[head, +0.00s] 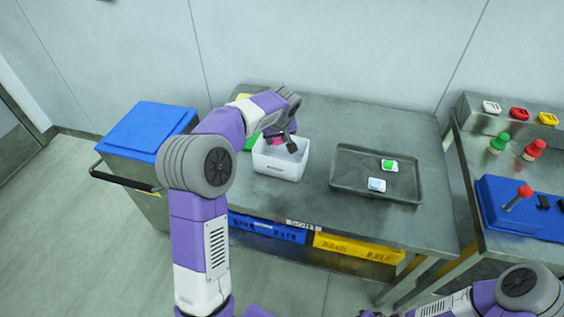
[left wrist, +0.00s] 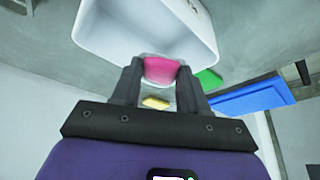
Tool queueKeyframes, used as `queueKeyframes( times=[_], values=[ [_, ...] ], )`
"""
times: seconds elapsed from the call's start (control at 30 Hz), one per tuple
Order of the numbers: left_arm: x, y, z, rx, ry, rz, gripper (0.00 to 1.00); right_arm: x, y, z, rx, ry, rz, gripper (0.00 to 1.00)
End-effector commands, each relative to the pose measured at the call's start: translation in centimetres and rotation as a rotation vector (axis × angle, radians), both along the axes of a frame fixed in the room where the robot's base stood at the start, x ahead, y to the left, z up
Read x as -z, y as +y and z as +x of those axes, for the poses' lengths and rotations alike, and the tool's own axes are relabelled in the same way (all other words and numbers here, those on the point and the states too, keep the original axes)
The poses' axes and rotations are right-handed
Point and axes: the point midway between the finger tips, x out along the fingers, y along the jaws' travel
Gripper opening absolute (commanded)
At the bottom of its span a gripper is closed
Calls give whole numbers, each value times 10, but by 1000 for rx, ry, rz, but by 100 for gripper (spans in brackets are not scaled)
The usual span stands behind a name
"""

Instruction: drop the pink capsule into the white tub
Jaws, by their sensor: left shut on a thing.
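The white tub (head: 279,169) stands open-topped on the left half of the grey metal table. My left gripper (head: 283,140) is over the tub, pointing down toward its opening. In the left wrist view the gripper (left wrist: 160,80) is shut on the pink capsule (left wrist: 161,69), which sits between the two dark fingertips. The tub (left wrist: 120,35) fills the top of that view, right beside the capsule. In the head view only a little pink shows by the fingers. How far the capsule is above the tub's floor is unclear.
A dark tray (head: 345,183) on the table holds a green-and-white piece (head: 389,165) and a pale blue-and-white piece (head: 377,184). A blue-lidded bin (head: 150,128) stands left; a side table with a blue control box (head: 500,207) stands right.

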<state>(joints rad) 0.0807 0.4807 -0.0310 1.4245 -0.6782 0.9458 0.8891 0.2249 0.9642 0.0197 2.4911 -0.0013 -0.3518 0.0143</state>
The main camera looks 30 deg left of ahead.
Motion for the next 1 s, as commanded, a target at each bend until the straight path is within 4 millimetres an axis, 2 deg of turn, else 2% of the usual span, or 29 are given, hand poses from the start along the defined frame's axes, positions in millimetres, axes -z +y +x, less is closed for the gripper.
queueKeyframes(
  times=[0.03, 0.17, 0.47, 0.5, 0.7, 1.0],
  values=[
    [11, 0, 0, 1, 0, 0, 15, 9, 0, 0, 0, 0, 0, 0],
    [22, 0, 0, 1, 1, 1, 15, 18, 0, 0, 0, 0, 0, 0],
    [24, 0, 0, 1, 0, 0, 15, 18, 0, 0, 0, 0, 0, 0],
    [24, 0, 0, 1, 0, 0, 45, 18, 0, 0, 0, 0, 0, 0],
    [24, 0, 0, 1, 0, 0, 73, 18, 0, 0, 0, -1, 0, 0],
    [21, -1, -1, 1, 0, 1, 73, 17, 0, 0, 0, -1, 0, 0]
  ],
)
